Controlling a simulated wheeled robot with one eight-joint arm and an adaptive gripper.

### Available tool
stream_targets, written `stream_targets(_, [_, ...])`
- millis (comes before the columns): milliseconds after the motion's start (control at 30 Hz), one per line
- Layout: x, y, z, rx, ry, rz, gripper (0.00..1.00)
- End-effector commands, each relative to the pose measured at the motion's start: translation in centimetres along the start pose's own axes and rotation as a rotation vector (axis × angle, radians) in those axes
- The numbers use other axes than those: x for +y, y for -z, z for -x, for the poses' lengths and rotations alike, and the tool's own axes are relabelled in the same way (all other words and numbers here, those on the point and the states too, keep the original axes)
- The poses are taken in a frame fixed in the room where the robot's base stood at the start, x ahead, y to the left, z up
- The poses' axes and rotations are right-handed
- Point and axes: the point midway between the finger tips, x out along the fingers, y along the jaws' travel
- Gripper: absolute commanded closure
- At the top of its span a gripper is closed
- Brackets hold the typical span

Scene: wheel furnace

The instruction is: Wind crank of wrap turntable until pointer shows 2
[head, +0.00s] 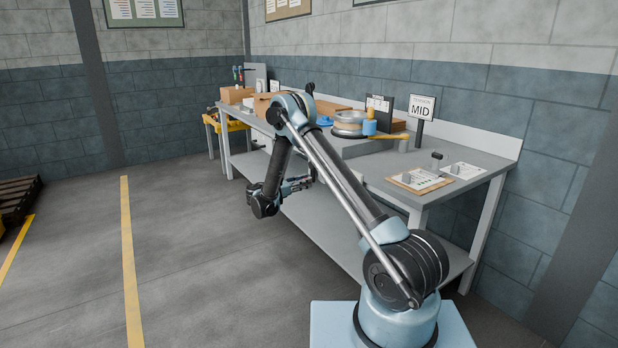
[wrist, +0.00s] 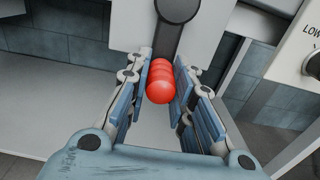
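In the wrist view a dark crank arm (wrist: 168,42) hangs down from a round hub (wrist: 178,8) at the top edge. A ribbed red handle (wrist: 161,88) at its lower end points toward me. My gripper (wrist: 166,80) has one finger on each side of this handle; whether the pads touch it I cannot tell. In the head view my gripper (head: 298,185) is low at the bench's front side, and the crank is hidden. A round turntable (head: 349,122) sits on the bench beside a blue cylinder (head: 369,127). No pointer reading is legible.
A pale panel with a knob and a "LOW" label (wrist: 311,34) is at the wrist view's right edge. The grey bench (head: 440,183) carries a "MID" sign (head: 421,107), a clipboard (head: 418,180) and cardboard boxes (head: 237,95).

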Motion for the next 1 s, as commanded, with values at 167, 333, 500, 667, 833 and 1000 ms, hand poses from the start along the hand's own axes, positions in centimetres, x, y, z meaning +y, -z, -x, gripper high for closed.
stream_targets(167, [0.1, 0.0, 0.0, 0.001, -0.003, 0.000, 1.00])
stream_targets(333, [-0.3, -0.1, 0.0, 0.001, -0.003, 0.000, 1.00])
stream_targets(500, [-1.8, -0.6, 0.0, 0.000, -0.002, 0.000, 1.00])
stream_targets(667, [-3.2, -1.2, 0.0, -0.002, -0.002, 0.000, 1.00])
stream_targets(833, [-3.9, -1.4, 0.0, -0.003, -0.003, 0.000, 1.00])
stream_targets(1000, [-3.9, -1.4, 0.0, -0.002, -0.003, 0.000, 1.00])
